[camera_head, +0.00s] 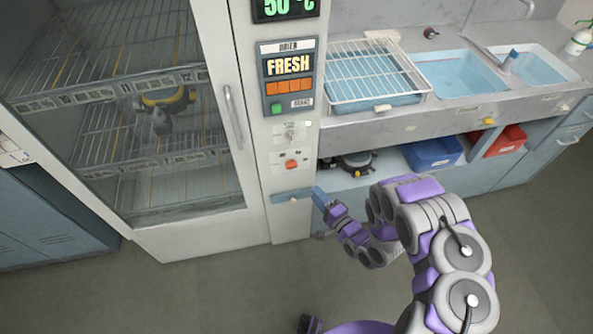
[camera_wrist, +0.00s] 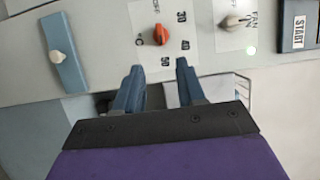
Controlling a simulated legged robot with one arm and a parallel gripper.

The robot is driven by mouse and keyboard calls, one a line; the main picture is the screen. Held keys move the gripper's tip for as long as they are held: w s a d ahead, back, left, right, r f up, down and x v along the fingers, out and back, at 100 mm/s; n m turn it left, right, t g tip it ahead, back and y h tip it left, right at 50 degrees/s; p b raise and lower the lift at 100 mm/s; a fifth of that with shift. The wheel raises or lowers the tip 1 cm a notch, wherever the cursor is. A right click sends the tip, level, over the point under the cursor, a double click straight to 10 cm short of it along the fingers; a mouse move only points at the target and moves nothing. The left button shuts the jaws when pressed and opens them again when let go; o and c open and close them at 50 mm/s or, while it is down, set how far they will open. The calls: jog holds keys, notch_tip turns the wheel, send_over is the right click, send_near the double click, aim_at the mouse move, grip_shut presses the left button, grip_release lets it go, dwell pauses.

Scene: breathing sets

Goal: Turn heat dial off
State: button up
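The heat dial (camera_head: 291,164) is a small orange-red knob low on the white control column of the drying cabinet. In the wrist view the heat dial (camera_wrist: 161,35) sits on a white plate marked 30, 40, 50 and °C; its exact setting is hard to read. My gripper (camera_head: 319,194) is just below and right of the dial in the head view. In the wrist view my gripper (camera_wrist: 160,64) has two blue fingers spread apart with nothing between them. The dial lies just beyond the fingertips, between their lines, apparently untouched.
A white fan knob (camera_wrist: 235,22) is beside the dial. A blue plate with a white knob (camera_wrist: 62,50) is on its other side. The glass-door cabinet (camera_head: 190,215) shows a green 50 °C display (camera_head: 286,7). A sink counter (camera_head: 450,115) stands right; floor in front is clear.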

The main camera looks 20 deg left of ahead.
aim_at(291, 165)
jog(key=b+x, duration=0.2)
jog(key=x, duration=1.1)
jog(key=shift+w+a+b, duration=0.2)
jog(key=shift+a+b, duration=0.1)
jog(key=shift+c, duration=0.2)
grip_shut()
